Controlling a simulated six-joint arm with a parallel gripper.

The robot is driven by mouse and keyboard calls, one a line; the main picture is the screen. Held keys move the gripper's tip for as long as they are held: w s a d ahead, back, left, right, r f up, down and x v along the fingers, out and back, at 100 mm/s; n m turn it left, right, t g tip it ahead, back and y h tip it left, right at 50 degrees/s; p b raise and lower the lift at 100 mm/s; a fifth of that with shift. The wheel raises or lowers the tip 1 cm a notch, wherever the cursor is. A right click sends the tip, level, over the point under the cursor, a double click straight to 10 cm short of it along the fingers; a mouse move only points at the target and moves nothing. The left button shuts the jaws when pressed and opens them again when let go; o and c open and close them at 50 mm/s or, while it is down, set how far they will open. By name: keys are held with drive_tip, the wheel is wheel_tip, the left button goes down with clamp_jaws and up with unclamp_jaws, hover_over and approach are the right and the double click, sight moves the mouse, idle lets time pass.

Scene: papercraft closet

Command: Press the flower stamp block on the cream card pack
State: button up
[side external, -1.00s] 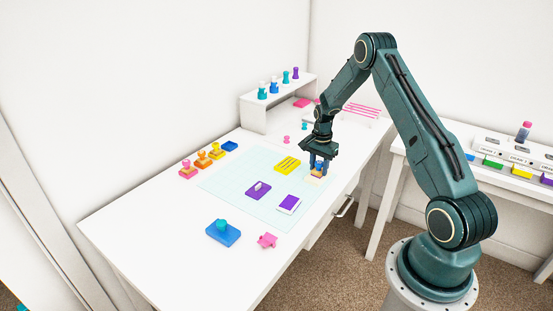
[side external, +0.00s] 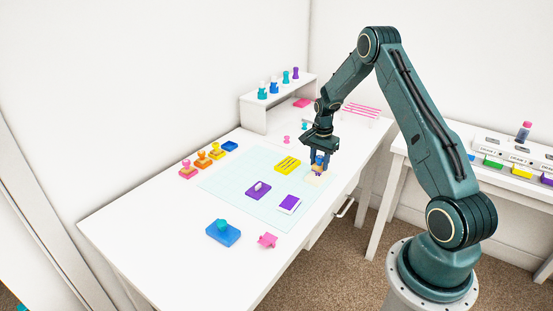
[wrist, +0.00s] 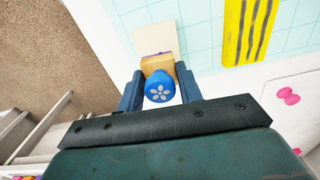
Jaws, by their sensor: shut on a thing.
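The flower stamp block has a blue round knob with a white flower on top (wrist: 159,88) and a tan wooden body. My gripper (side external: 319,166) is shut on it, with one dark blue finger on each side in the wrist view. The cream card pack (wrist: 154,39) lies beneath and just beyond the block, partly hidden by it; in the side view it is pale, under the gripper (side external: 315,180). A sliver of purple shows at the block's far edge; I cannot tell whether it is on the block or the card. The block appears slightly above the card.
A blue pad (side external: 223,236) and a pink piece (side external: 267,241) sit in front. A white shelf (side external: 252,115) stands behind.

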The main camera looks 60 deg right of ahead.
drive_tip(key=shift+r, duration=1.85)
drive_tip(key=shift+s+a, duration=0.1)
drive_tip(key=shift+s+a, duration=0.9)
drive_tip(key=shift+s, duration=0.25)
drive_tip(key=shift+s+a, duration=0.85)
drive_tip(key=shift+s, duration=0.3)
drive_tip(key=shift+w+a, duration=0.1)
